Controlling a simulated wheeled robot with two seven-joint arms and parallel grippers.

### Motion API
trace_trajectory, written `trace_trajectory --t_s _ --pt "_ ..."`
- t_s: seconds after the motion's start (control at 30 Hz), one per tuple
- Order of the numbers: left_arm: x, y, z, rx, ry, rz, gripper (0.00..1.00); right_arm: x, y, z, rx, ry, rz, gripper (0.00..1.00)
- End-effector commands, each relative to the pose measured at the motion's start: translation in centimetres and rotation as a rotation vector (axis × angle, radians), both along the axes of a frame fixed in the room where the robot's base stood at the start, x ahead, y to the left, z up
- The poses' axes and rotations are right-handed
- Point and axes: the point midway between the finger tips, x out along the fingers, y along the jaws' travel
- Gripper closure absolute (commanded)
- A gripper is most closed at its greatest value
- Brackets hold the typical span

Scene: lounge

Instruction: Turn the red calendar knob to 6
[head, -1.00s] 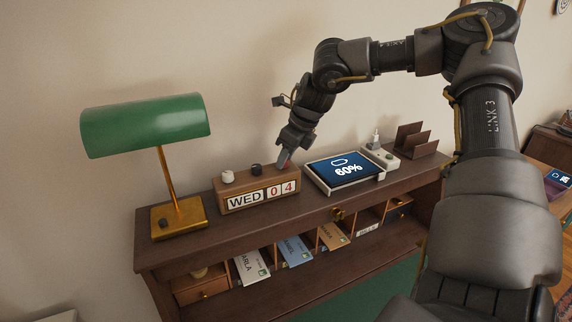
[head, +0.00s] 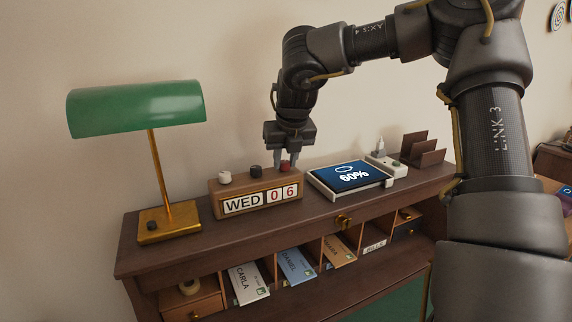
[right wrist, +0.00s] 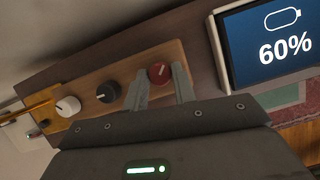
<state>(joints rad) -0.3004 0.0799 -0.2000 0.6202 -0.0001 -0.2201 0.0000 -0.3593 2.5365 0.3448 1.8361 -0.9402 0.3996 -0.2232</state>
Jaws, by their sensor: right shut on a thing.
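The wooden calendar (head: 229,204) stands on top of the desk and reads WED 0 6. Three knobs sit on its top: white (head: 224,177), black (head: 256,171) and red (head: 285,165). In the right wrist view the red knob (right wrist: 159,73) is at the right end of the block, with a light pointer mark on it. My right gripper (head: 285,164) points down from above, its fingers on either side of the red knob and shut on it. The fingers (right wrist: 160,85) also show in the right wrist view, partly in front of the knob. My left gripper is out of view.
A tablet (head: 350,176) showing 60% lies on a stand just right of the calendar. A green lamp (head: 135,107) stands to the left. A charger block (head: 386,166) and a brown rack (head: 423,149) are further right. Envelopes (head: 297,268) fill the slots below.

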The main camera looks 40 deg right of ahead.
Motion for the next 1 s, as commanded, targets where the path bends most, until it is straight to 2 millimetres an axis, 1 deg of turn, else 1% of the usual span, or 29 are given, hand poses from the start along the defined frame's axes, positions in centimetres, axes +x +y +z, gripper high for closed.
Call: trace_trajectory --t_s 0.23,0.67,0.7,0.83,0.87,1.0 --pt "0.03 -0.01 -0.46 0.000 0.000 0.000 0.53 0.05 0.03 -0.01 0.001 0.000 -0.054 0.96" --pt "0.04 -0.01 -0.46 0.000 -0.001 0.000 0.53 0.04 0.03 0.04 0.001 0.000 -0.061 0.96" --pt "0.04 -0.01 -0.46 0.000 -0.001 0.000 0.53 0.04 0.03 0.04 0.001 0.000 -0.061 0.71" --pt "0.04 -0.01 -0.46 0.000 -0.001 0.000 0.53 0.04 0.03 0.04 0.000 0.000 -0.061 0.54" --pt "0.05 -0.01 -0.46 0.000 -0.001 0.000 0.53 0.04 0.04 0.03 0.000 0.000 -0.061 0.51" --pt "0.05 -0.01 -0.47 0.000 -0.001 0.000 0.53 0.03 0.04 0.03 0.000 0.000 -0.061 0.51"
